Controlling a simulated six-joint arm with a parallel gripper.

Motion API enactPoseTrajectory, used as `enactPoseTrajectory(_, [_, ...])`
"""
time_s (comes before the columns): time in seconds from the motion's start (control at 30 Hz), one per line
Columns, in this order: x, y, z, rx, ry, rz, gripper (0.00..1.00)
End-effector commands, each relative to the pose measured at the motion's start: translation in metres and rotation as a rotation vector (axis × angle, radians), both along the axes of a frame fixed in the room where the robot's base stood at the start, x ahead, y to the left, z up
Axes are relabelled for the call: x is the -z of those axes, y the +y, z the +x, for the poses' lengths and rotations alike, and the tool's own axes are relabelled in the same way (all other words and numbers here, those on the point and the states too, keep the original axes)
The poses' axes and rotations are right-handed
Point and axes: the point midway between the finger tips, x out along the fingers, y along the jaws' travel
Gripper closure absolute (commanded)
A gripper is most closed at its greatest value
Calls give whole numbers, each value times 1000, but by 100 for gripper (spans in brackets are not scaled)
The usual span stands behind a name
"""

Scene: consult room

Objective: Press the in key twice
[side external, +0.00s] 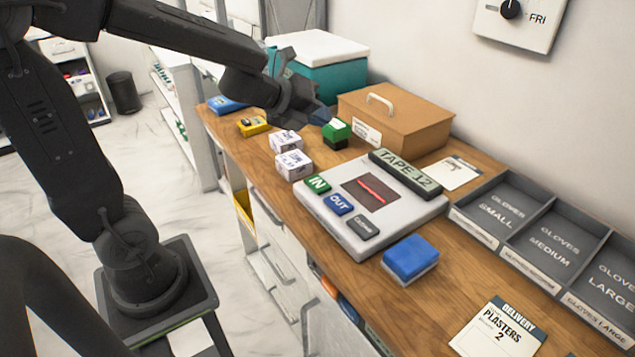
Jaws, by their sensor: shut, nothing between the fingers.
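The green IN key (317,184) is at the near left corner of a pale grey scanner unit (410,215) on the wooden counter. Beside it are the blue OUT key (339,204) and a dark grey key (363,227). A display (405,173) on the unit's back edge reads TAPE 12, and a red line glows in its dark window (371,192).
Two white boxes (294,165) stand just left of the unit. A brown lidded box (395,118) and a teal box (330,80) stand behind. A blue and white block (410,258), a plasters delivery card (498,329) and glove trays (545,238) lie to the right.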

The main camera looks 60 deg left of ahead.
Motion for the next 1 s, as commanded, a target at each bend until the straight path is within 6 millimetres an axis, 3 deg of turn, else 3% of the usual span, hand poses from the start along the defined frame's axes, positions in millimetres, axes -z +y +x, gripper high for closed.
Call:
enactPoseTrajectory(0.1, [17, 2, -1, 152, 75, 103, 100])
enactPoseTrajectory(0.3, [32, 5, -5, 292, 151, 192, 100])
enactPoseTrajectory(0.77, [36, 6, -6, 313, 162, 207, 100])
enactPoseTrajectory(1.0, [56, 6, -7, 312, 166, 204, 100])
